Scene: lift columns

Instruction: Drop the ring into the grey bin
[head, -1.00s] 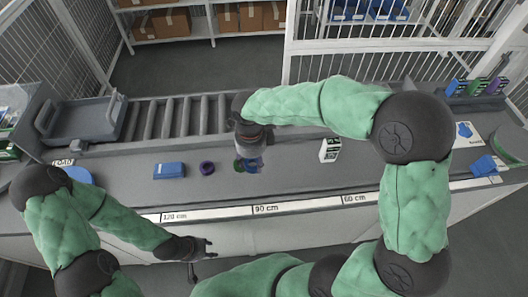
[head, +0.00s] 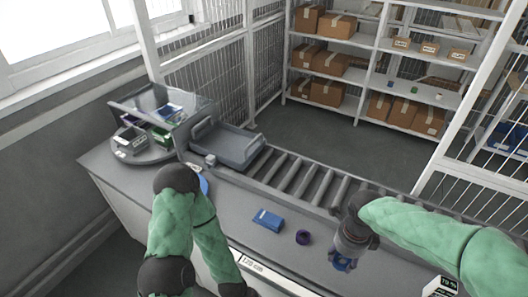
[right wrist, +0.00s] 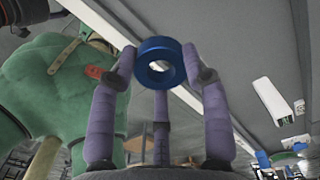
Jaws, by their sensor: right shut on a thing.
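The blue ring (right wrist: 160,47) is clasped between the purple fingers of my right gripper (right wrist: 159,68) in the right wrist view. In the head view, my right gripper (head: 347,258) is above the grey counter at the right, with the blue ring (head: 343,265) partly hidden at its fingertips. The grey bin (head: 238,148) is a shallow open tray at the far left end of the roller conveyor, well left of and behind my right gripper. My left arm comes down at the lower left, and its fingers are out of the frame.
A round grey stand (head: 140,152) with small boxes is at the left. A small display box (head: 440,287) stands at lower right.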

